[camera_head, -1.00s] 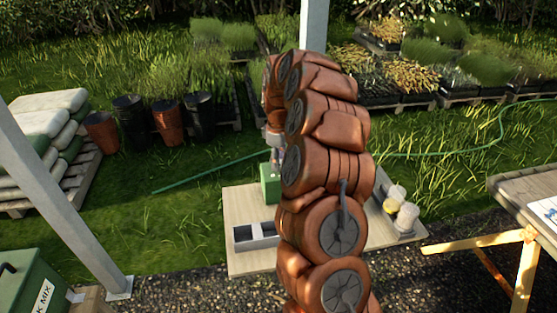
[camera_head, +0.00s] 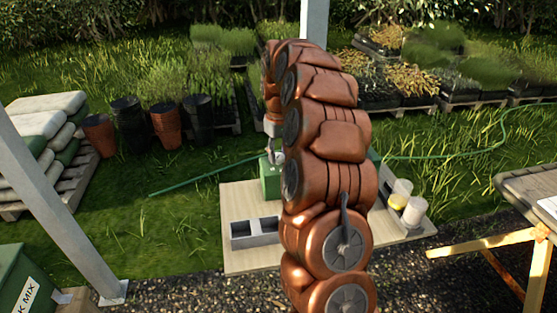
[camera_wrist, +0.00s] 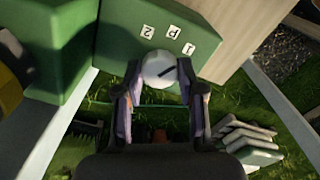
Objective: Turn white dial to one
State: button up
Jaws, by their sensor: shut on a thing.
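The white dial (camera_wrist: 158,68) is on the face of a green box (camera_wrist: 125,35) in the wrist view. A dark line on the dial slants up to the right, roughly toward the rightmost small white label (camera_wrist: 189,48), which looks like a 1. A middle label (camera_wrist: 170,38) and a 2 label (camera_wrist: 149,31) lie to its left. My gripper (camera_wrist: 160,82) is shut on the dial, one finger on each side. In the head view, the green box (camera_head: 269,180) stands on a pale board, with my gripper (camera_head: 275,160) at its top; the dial is hard to make out there.
A grey two-compartment block (camera_head: 254,232) is on the pale board (camera_head: 240,200) in front of the green box. Yellowish and white containers (camera_head: 400,195) stand right of my arm. A wooden trestle table (camera_head: 535,195) is at the right edge. A green hose (camera_head: 215,175) lies on the grass.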

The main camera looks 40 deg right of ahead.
aim_at(279, 155)
jog(key=shift+m+b, duration=0.85)
jog(key=shift+m, duration=0.45)
jog(key=o, duration=1.1)
jog(key=shift+o, duration=0.2)
jog(key=shift+r, duration=0.1)
notch_tip(279, 155, up, 12)
